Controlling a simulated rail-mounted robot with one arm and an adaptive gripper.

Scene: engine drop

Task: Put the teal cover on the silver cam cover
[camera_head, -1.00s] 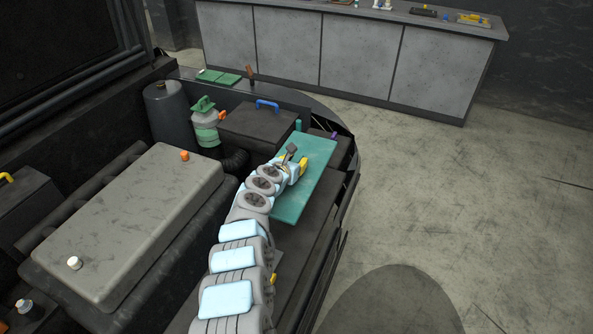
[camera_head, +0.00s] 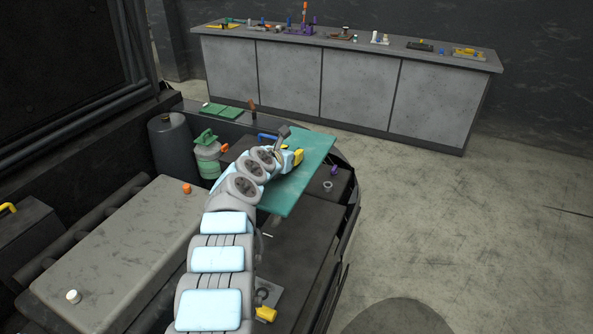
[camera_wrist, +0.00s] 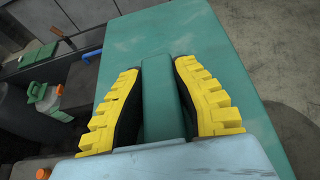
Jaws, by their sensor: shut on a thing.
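The teal cover (camera_head: 305,172) is a flat rectangular plate. In the head view it is held above the right side of the engine bay. My gripper (camera_head: 290,157) is shut on the cover's raised teal handle. In the wrist view the two yellow-and-black fingers of my gripper (camera_wrist: 160,105) press on both sides of the handle, and the teal cover (camera_wrist: 175,40) fills the middle. The silver cam cover (camera_head: 130,240) is a long grey block with rounded edges at the left, apart from the teal cover. An orange cap and a white cap sit on it.
A grey cylinder (camera_head: 172,148) and a reservoir with a green top (camera_head: 207,155) stand behind the cam cover. A black box with a blue handle (camera_head: 267,137) is partly hidden by my arm. A workbench (camera_head: 330,85) with small parts stands at the back.

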